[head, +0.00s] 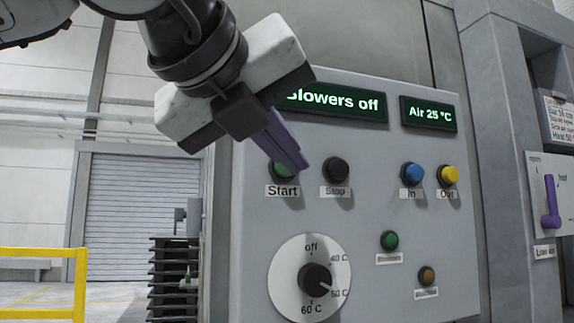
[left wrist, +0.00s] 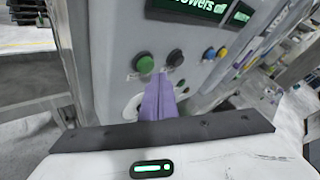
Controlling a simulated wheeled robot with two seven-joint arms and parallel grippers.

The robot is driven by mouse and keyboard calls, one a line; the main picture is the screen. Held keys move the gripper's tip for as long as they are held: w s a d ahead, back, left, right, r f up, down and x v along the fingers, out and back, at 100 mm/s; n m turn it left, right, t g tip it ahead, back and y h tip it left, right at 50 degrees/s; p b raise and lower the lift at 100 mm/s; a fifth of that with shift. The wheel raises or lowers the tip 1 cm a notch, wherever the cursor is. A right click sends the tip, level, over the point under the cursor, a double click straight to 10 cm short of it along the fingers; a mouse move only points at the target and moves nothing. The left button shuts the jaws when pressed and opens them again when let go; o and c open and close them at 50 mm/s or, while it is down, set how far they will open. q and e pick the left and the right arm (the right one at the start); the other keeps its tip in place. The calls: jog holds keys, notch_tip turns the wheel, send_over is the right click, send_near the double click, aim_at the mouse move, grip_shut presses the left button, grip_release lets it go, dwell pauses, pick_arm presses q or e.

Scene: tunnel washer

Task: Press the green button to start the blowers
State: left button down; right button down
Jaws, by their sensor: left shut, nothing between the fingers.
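The green Start button (head: 280,172) is on the grey control panel (head: 245,240), above the label "Start". My left gripper (head: 298,165) is shut and empty, its purple fingers in front of the panel and partly covering the button in the head view. In the left wrist view the green button (left wrist: 145,65) shows just beyond and left of the purple fingertips (left wrist: 160,82), which appear apart from it. The display (head: 335,103) reads "Blowers off". My right gripper is not in view.
A black Stop button (head: 336,170) sits right of Start. Blue (head: 413,173) and yellow (head: 448,175) buttons, a smaller green one (head: 389,240), an orange one (head: 427,275) and a temperature dial (head: 314,279) share the panel. A purple lever (head: 550,205) is far right.

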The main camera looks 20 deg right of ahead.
pick_arm(q)
jog(key=shift+w, duration=0.1)
dwell(0.4)
jog(key=shift+w, duration=0.35)
jog(key=shift+w, duration=0.5)
dwell(0.8)
jog(key=shift+s, duration=0.1)
jog(key=shift+s+b, duration=0.8)
jog(key=shift+s, duration=0.05)
jog(key=shift+s, duration=0.1)
